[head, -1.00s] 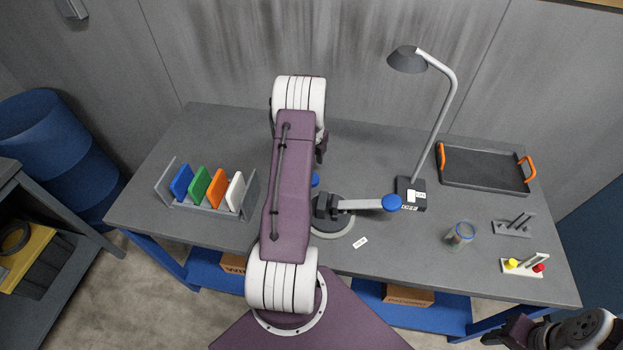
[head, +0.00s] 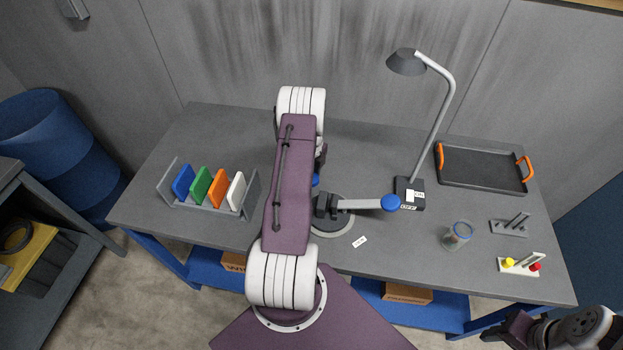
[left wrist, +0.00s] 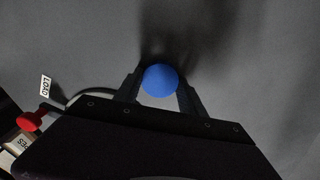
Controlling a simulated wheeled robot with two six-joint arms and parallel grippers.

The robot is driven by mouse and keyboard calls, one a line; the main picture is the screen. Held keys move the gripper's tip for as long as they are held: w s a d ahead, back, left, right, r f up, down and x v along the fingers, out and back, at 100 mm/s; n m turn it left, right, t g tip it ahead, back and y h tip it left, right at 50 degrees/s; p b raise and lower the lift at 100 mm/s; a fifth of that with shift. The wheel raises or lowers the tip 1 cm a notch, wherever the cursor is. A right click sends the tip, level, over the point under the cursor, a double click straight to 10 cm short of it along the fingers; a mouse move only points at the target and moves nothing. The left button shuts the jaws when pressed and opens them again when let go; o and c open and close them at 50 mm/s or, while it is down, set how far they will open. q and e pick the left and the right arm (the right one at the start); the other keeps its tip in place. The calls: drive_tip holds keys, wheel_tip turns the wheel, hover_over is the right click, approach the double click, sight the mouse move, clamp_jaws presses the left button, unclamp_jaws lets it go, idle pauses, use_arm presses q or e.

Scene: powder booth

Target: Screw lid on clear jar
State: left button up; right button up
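The clear jar (head: 457,236) with a blue rim stands upright on the right half of the bench. My left gripper is mostly hidden behind its own arm link in the head view. In the left wrist view, its two fingers (left wrist: 160,88) touch both sides of a blue round piece (left wrist: 160,80). A bit of blue (head: 316,181) also shows beside the arm in the head view. I cannot tell whether this piece is the jar's lid. My right gripper (head: 515,328) is at the bottom right, off the bench's front edge; its fingers are unclear.
A desk lamp (head: 410,190) stands behind the jar. A black tray (head: 480,168) with orange handles, a grey peg stand (head: 508,228) and a white peg stand (head: 518,267) are right. A coloured-plate rack (head: 250,194) is left.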

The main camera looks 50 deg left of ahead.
use_arm(q)
drive_tip(key=shift+c, duration=0.8)
wheel_tip(320, 180, up, 4)
drive_tip(key=shift+r+b, duration=0.1)
drive_tip(key=shift+b, duration=0.5)
drive_tip(key=w+d+r+b, duration=0.1)
drive_tip(key=w+d+r, duration=0.2)
drive_tip(key=d+r, duration=0.3)
drive_tip(key=d, duration=0.5)
drive_tip(key=shift+w+r+b, duration=0.4)
use_arm(e)
wheel_tip(320, 180, down, 3)
drive_tip(key=o, duration=0.7)
